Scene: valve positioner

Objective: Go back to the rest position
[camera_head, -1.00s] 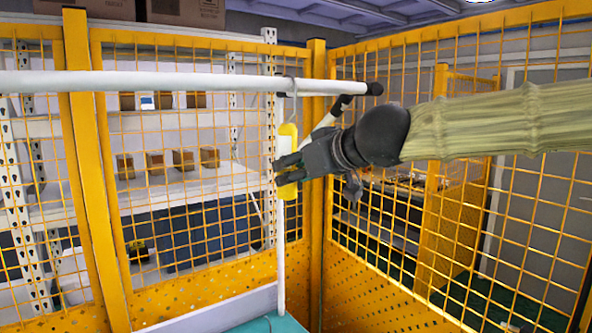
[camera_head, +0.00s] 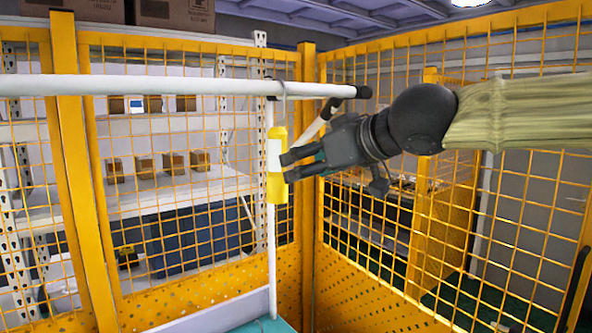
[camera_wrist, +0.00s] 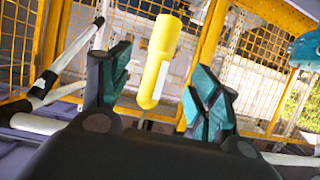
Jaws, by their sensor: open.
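My gripper (camera_head: 290,165) is open and stands just right of a yellow hanging thing (camera_head: 277,186) with a white band. The yellow thing hangs by a hook from the white horizontal bar (camera_head: 180,86). In the wrist view it shows (camera_wrist: 159,55) beyond and between the two teal-padded fingers of my gripper (camera_wrist: 155,90), with free room on both sides. No finger appears closed on it. My arm reaches in from the right.
A yellow mesh fence (camera_head: 305,230) stands behind and to the right. Shelves (camera_head: 180,190) with small boxes stand beyond it. A white upright (camera_head: 271,240) runs down behind the yellow thing. A second white bar end with a black cap (camera_head: 362,92) is close above my gripper.

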